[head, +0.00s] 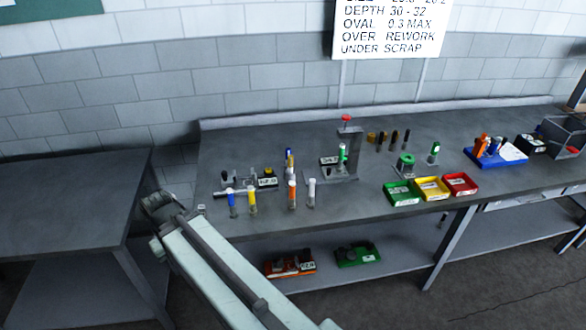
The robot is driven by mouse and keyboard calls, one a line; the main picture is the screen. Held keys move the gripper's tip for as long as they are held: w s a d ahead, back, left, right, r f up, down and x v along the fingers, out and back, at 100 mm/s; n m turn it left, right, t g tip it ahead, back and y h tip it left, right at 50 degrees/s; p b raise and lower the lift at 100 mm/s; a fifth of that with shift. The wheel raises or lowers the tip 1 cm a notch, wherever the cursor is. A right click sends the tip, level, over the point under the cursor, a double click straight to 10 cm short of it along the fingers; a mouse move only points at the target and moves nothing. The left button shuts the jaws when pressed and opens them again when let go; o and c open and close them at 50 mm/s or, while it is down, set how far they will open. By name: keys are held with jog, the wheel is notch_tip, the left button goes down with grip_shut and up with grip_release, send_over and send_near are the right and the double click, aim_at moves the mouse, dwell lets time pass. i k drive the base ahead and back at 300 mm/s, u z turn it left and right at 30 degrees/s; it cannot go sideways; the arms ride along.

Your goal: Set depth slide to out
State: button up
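No part in view is plainly marked as the depth slide, and it is too small to tell its setting. A crimper-like press (349,150) with a red knob on top and a small white display stands mid-bench, with a green-topped vial in it. Left of it is a low grey fixture (236,193) with a dark knob and its own small display (267,180). My arm reaches up from the bottom; my gripper (160,206) is at its far end, in the gap left of the bench and apart from both devices. Its fingers are too unclear to tell open from shut.
Several capped vials (252,203) stand near the bench's front edge. Green (402,199), yellow (432,195) and red (461,190) bins sit to their right. A blue tray (494,160) is farther right. An empty dark table (65,205) stands left; a lower shelf (405,262) holds two bins.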

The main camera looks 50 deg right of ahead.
aim_at(330, 172)
jog(key=k, duration=1)
jog(key=z, duration=0.4)
jog(key=i, duration=1.55)
